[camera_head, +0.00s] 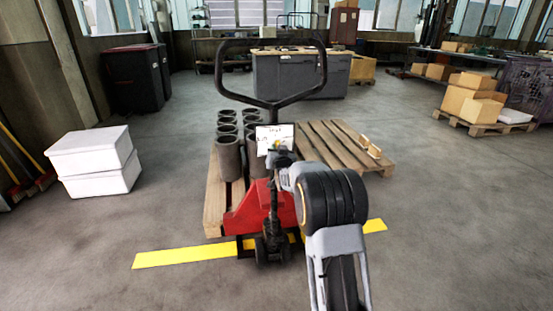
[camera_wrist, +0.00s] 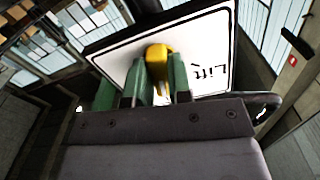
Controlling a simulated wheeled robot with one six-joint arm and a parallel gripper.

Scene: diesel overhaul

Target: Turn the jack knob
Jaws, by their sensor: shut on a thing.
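The red pallet jack (camera_head: 245,214) stands in the middle of the head view. Its black loop handle (camera_head: 222,72) rises above it. A white sign (camera_head: 264,133) sits on the handle stem; in the wrist view the sign (camera_wrist: 210,80) reads "Lift", turned over. The yellow jack knob (camera_wrist: 157,54) is in front of the sign. My gripper (camera_wrist: 157,78) has its green fingers on both sides of the knob and is shut on it. The knob's lower part is hidden between the fingers. In the head view my gripper (camera_head: 277,152) is small against the sign.
Dark cylinders (camera_head: 229,158) stand on a wooden pallet (camera_head: 214,205) behind the jack, with another pallet (camera_head: 335,145) to the right. White boxes (camera_head: 92,160) are at left. A yellow floor stripe (camera_head: 185,256) runs under the jack.

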